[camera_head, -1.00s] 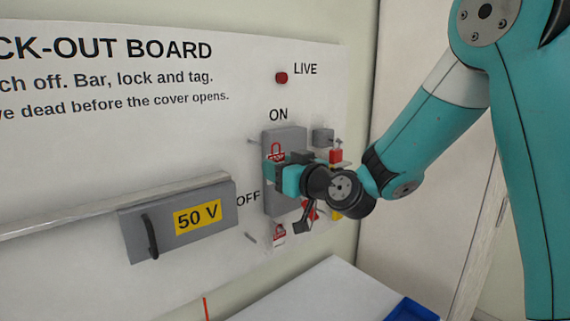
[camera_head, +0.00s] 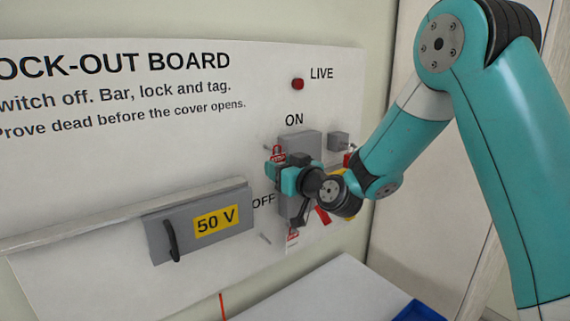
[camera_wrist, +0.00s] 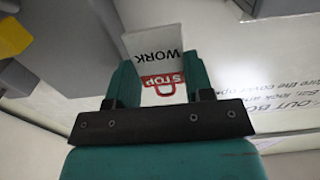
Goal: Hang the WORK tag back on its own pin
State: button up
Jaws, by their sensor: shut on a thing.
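The WORK tag (camera_wrist: 152,42) is a white card with a red padlock "STOP" mark. In the wrist view it appears upside down, held between the two teal fingers of my gripper (camera_wrist: 160,72). In the head view my gripper (camera_head: 278,170) is in front of the grey switch box's left edge, with the tag's red mark (camera_head: 278,153) showing just above the fingers. A thin pin (camera_head: 267,146) sticks out left of the switch box, close above the tag. Another pin (camera_head: 265,238) is lower, below OFF. I cannot tell the gap between tag and pin.
The grey switch box (camera_head: 308,147) is right behind my gripper. Another red-and-white tag (camera_head: 292,237) hangs below it. A grey block (camera_head: 338,141) is to the right. The grey 50 V cover (camera_head: 173,238) with a black handle is at lower left. A blue bin (camera_head: 418,312) is at bottom right.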

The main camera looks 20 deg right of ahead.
jog(key=b+v, duration=0.4)
jog(key=v, duration=0.2)
jog(key=shift+s+r+b, duration=0.2)
jog(key=shift+s+b, duration=0.1)
jog(key=shift+b, duration=0.05)
dwell(1.4)
dwell(0.3)
jog(key=shift+d+f, duration=0.1)
dwell(0.6)
